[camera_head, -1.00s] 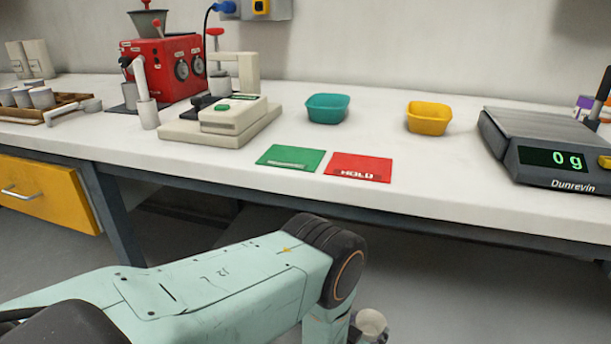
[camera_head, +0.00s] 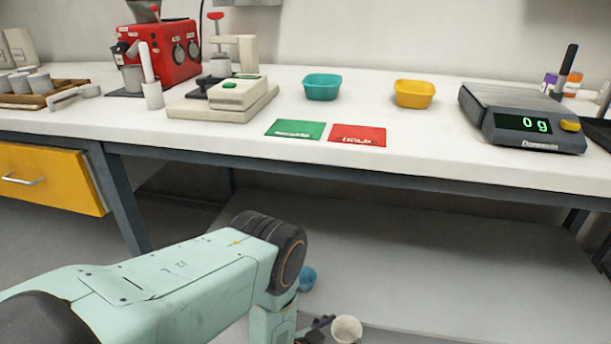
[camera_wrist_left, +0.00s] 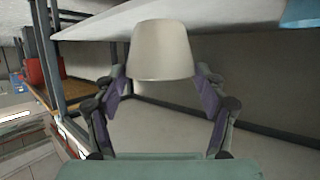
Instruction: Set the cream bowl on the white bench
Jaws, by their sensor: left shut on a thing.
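The cream bowl (camera_head: 346,329) is low at the bottom of the head view, below and in front of the bench. It also shows in the left wrist view (camera_wrist_left: 161,50), between the fingers of my left gripper (camera_wrist_left: 160,82). My left gripper (camera_head: 322,323) is shut on the bowl; in the head view it is small and partly hidden by my arm. The white bench (camera_head: 230,140) runs across the head view, its top higher than the bowl. My right gripper is not in view.
On the bench stand a teal bowl (camera_head: 322,87), a yellow bowl (camera_head: 414,94), a scale (camera_head: 522,118) reading 0 g, and a red machine (camera_head: 170,54). A green card (camera_head: 295,129) and a red card (camera_head: 357,135) lie near the front edge. A blue object (camera_head: 307,278) is below the bench.

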